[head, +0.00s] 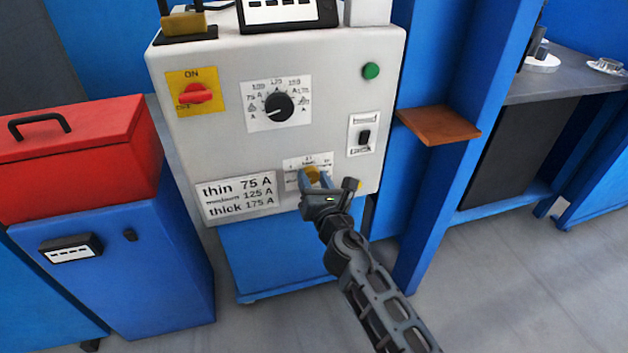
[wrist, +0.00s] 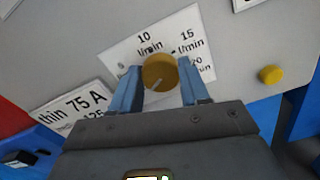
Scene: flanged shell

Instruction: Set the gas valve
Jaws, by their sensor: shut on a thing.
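The gas valve is a round yellow knob (head: 311,174) low on the front of a light grey machine panel (head: 230,140). The pointer's exact setting is hard to read. My gripper (head: 316,180) reaches the knob from the lower right. In the wrist view its blue fingers (wrist: 160,85) are shut on the knob, one on each side.
Above are a red switch (head: 197,94) on a yellow plate, a black dial (head: 278,106), a green button (head: 371,71) and a black rocker switch (head: 364,137). A card (head: 237,194) lists thin 75 A, medium 125 A, thick 175 A. A brown shelf (head: 438,125) juts out at right.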

